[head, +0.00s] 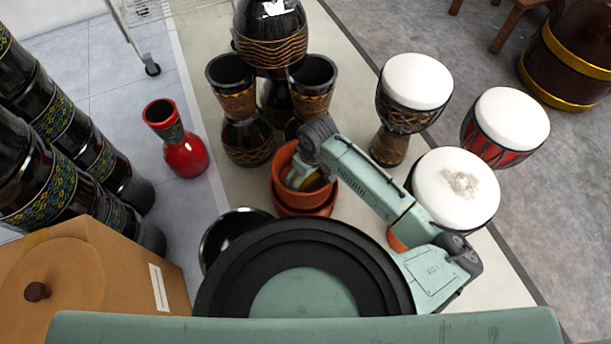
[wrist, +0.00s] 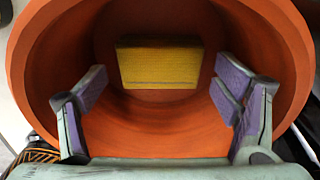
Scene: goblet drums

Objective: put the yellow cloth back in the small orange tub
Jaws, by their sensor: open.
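The orange tub (head: 278,165) stands near the middle of the head view; its round wall (wrist: 60,45) fills most of the wrist view. The yellow cloth (wrist: 158,66) is a flat-sided, block-like piece inside the tub, towards its bottom. My gripper (head: 303,178) reaches down into the tub's mouth. In the wrist view its purple-padded fingers (wrist: 160,88) are spread wide, with the cloth ahead between them and no visible contact. In the head view my arm hides much of the tub's inside.
Another orange rim (head: 305,211) shows just below the tub. Dark goblet drums (head: 247,140) stand close behind and left. White-topped drums (head: 455,190) are at right, a red vase (head: 184,153) at left. A cardboard box (head: 125,262) is at lower left, with a dark bowl (head: 212,240) beside it.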

